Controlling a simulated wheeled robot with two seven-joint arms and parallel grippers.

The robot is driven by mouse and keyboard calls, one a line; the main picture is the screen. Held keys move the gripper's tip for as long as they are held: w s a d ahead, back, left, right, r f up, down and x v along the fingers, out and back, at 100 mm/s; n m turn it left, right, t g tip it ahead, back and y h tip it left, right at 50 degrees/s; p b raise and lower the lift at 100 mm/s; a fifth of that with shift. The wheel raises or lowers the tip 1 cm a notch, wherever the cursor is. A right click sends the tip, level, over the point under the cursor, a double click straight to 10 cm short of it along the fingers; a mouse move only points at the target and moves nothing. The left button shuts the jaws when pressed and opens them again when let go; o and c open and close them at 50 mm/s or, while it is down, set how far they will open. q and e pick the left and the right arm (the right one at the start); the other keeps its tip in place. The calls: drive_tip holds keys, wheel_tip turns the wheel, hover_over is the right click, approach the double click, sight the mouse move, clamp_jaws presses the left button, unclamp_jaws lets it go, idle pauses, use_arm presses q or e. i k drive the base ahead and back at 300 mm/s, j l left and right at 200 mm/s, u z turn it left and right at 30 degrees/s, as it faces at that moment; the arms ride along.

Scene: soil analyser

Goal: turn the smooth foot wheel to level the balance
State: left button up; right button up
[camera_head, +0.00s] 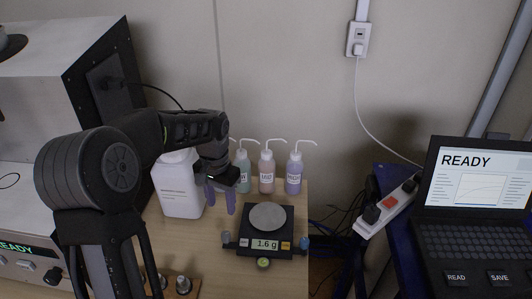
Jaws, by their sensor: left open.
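The balance (283,224) is a dark box with a round grey pan (268,217) and a display (265,245) reading 1.6 g. It stands on the wooden table near its right edge. A foot wheel (226,238) shows at its front left corner and a blue one (304,243) at its front right; I cannot tell which is smooth. A round yellow-green part (263,263), perhaps a bubble level, sits at its front. My left gripper (221,199) is open and empty, fingers pointing down, above and left of the balance, apart from it. My right gripper is not in view.
A white jug (178,190) stands behind my left arm. Several wash bottles (266,172) stand behind the balance. A large analyser (45,100) fills the left. A laptop (470,195) and a power strip (388,208) are at right. Metal weights (183,284) stand at the front.

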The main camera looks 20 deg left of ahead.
sight(304, 241)
drive_tip(key=k, duration=1)
